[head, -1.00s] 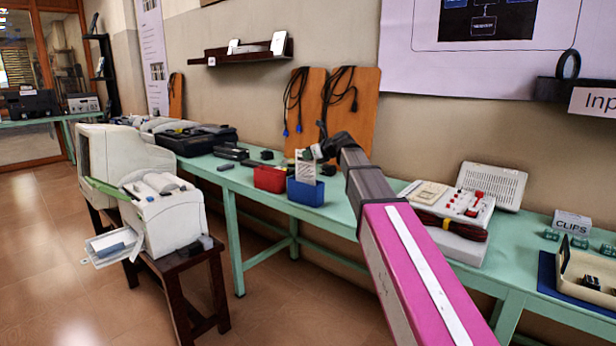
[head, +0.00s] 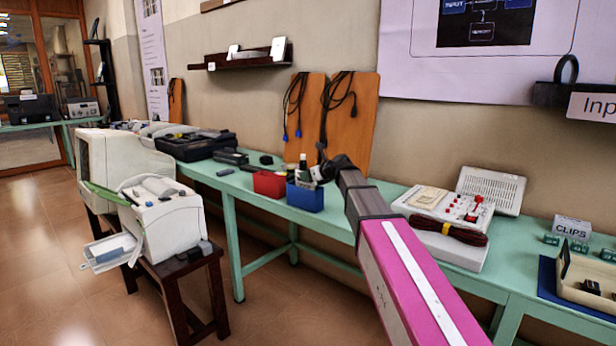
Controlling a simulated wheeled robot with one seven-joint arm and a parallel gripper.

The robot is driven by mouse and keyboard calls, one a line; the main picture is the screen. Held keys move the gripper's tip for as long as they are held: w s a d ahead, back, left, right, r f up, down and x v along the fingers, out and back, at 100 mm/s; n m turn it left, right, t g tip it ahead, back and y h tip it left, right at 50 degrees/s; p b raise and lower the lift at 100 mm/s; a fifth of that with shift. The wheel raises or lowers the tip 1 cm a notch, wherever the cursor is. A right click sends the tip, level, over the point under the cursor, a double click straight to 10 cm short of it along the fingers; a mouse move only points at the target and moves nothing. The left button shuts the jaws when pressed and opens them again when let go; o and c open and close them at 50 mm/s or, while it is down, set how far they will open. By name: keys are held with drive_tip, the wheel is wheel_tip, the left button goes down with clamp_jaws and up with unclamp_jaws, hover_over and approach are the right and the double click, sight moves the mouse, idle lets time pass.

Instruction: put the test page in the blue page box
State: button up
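The blue page box (head: 305,197) stands at the front edge of the green table, in the middle of the head view. My gripper (head: 313,174) is just above the box's rim, at its right side. It is small and dark here, and its fingers cannot be made out clearly. A small pale patch (head: 302,176) shows at the box's opening, beside my gripper. It may be the top of the test page, but I cannot tell for sure. The inside of the box is hidden by its front wall.
A red box (head: 269,183) stands just left of the blue one. A small dark upright item (head: 303,160) shows behind the blue box. A white device with cables (head: 449,222) lies right of my arm. A printer (head: 165,215) sits on a brown stool at left.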

drive_tip(key=shift+r, duration=0.15)
drive_tip(key=v, duration=1.2)
